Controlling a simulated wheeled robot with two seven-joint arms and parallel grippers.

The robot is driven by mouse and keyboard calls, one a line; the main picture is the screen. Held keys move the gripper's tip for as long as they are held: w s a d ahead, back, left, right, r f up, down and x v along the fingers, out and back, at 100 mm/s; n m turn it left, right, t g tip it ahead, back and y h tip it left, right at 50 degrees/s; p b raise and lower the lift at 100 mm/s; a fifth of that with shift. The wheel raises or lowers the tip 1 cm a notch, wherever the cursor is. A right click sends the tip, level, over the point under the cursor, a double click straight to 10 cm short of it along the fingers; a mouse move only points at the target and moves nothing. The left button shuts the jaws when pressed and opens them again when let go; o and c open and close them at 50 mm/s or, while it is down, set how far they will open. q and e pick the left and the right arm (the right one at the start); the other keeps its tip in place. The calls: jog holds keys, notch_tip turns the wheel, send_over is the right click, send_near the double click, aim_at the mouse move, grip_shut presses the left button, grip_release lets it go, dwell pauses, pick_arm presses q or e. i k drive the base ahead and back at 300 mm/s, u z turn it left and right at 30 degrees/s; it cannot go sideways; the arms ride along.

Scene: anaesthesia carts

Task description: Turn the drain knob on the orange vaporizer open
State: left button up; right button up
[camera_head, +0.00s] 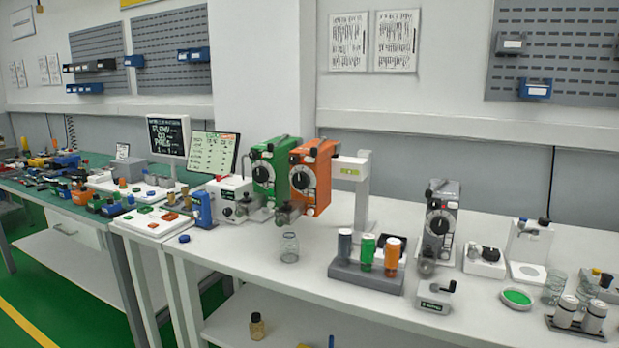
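The orange vaporizer (323,173) is mounted upright beside the green vaporizer (264,171) at the back of the white bench. A clear glass bottle (290,247) stands on the bench below this fitting. Neither of my grippers is in view.
A tray (365,274) with grey, green and orange bottles stands right of the glass bottle. A grey vaporizer (438,222) is farther right, behind a small grey stand (436,296). A blue cap (184,238) lies at left. The bench front near the glass bottle is clear.

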aim_at(280, 222)
jog(key=k, duration=1.25)
jog(key=u, duration=0.85)
jog(key=i, duration=0.75)
jog(key=u, duration=0.95)
jog(key=i, duration=1.45)
jog(key=z, duration=1)
jog(key=i, duration=1)
jog(key=z, duration=1)
